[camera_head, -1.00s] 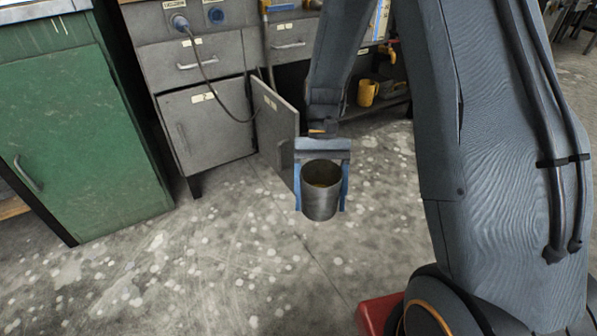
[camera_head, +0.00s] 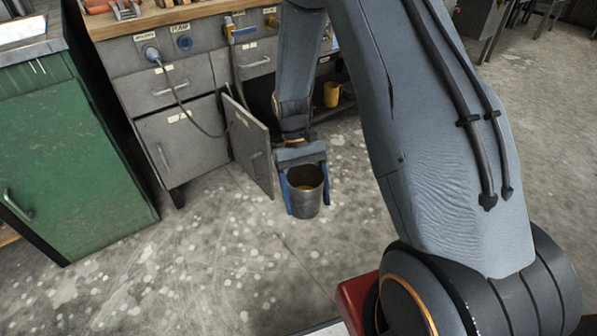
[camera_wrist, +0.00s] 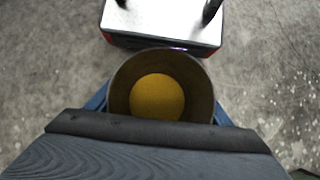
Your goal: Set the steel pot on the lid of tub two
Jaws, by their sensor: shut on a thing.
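The steel pot (camera_head: 306,199) is a grey, open-topped cylinder. It hangs upright between the blue fingers of my gripper (camera_head: 308,207), above the concrete floor. My gripper is shut on its sides. In the wrist view the pot (camera_wrist: 121,84) shows from above, with a round yellow thing (camera_wrist: 157,97) inside; I cannot tell if that is a ball or a coloured bottom. No tub marked two and no lid can be made out in these frames.
A grey workbench cabinet (camera_head: 182,138) stands behind, its door (camera_head: 248,148) swung open just left of my gripper. A yellow mug (camera_head: 332,95) sits on a low shelf. A green cabinet (camera_head: 70,150) stands at left. The floor in front is clear.

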